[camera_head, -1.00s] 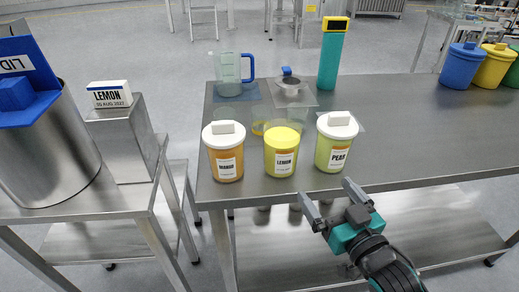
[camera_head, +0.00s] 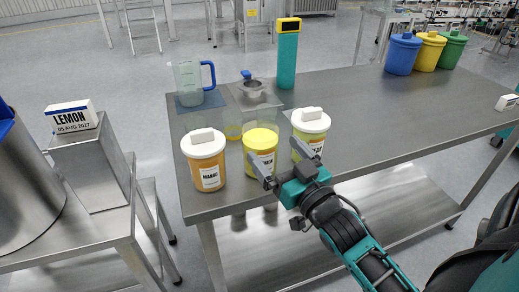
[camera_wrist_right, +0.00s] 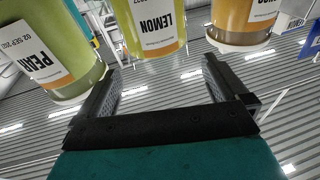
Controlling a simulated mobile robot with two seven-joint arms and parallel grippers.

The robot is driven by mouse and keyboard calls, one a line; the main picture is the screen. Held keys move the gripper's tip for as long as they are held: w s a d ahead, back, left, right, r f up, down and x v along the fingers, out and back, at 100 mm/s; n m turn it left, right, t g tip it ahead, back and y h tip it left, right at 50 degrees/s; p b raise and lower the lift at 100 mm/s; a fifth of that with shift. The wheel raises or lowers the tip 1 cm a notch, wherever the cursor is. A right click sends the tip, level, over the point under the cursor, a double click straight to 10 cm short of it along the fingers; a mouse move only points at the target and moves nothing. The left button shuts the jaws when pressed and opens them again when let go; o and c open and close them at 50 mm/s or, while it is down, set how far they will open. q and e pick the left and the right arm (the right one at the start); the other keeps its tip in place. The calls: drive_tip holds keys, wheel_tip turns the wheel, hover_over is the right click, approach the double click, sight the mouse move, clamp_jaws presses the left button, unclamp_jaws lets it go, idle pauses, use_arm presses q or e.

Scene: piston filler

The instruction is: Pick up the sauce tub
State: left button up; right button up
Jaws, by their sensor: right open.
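Three labelled sauce tubs stand upright in a row at the table's near left edge. The mango tub (camera_head: 205,162) is orange with a white knobbed lid. The pear tub (camera_head: 311,124) is green with a white knobbed lid, partly hidden by my gripper. My right gripper (camera_head: 275,153) is open and empty, its fingers pointing at the lemon tub from the front. In the right wrist view, the lemon tub (camera_wrist_right: 152,28) is ahead between the fingertips (camera_wrist_right: 163,62). My left gripper is out of view.
A clear jug (camera_head: 188,80), a small metal pot (camera_head: 251,91) and a teal device (camera_head: 287,60) stand behind the tubs. Blue, yellow and green bins (camera_head: 429,53) are farther back. A lemon date box (camera_head: 72,116) sits on a steel block at left. The table's right half is mostly clear.

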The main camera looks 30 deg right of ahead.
sight(260, 130)
drive_tip(key=shift+w+d+r, duration=0.1)
drive_tip(key=shift+w+r, duration=0.05)
drive_tip(key=shift+w, duration=1.1)
drive_tip(key=shift+w+d+r, duration=0.1)
drive_tip(key=shift+w+r, duration=0.1)
drive_tip(key=shift+w, duration=1.05)
drive_tip(key=shift+w+d+r, duration=0.1)
drive_tip(key=shift+w+r, duration=0.05)
drive_tip(key=shift+w, duration=1.1)
drive_tip(key=c, duration=1.6)
drive_tip(key=shift+r, duration=0.1)
drive_tip(key=shift+c, duration=0.4)
drive_tip(key=shift+r, duration=0.15)
